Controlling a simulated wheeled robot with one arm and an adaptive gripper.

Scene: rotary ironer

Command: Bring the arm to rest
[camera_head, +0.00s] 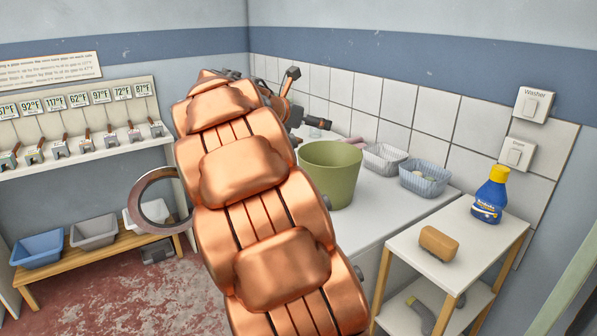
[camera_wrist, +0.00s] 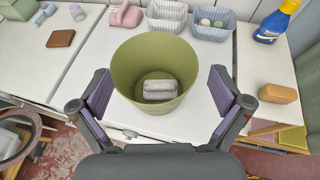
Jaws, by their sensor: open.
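My copper-coloured arm (camera_head: 260,200) fills the middle of the head view, raised and reaching toward the back counter. My gripper (camera_wrist: 163,92) is open, with its two purple-padded fingers wide apart and nothing between the pads. In the wrist view the fingers stand left and right of a green bin (camera_wrist: 180,52), apart from it as far as I can tell. A pale grey block (camera_wrist: 160,90) lies inside the bin. In the head view the green bin (camera_head: 340,185) stands on the white counter, right of my arm, which hides most of the gripper.
A white side table (camera_head: 400,245) holds a tan block (camera_head: 439,244) and a blue bottle (camera_head: 490,197). At left are a bench with bins (camera_head: 95,230) and a shelf of tagged tools (camera_head: 80,150). Red floor shows at lower left.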

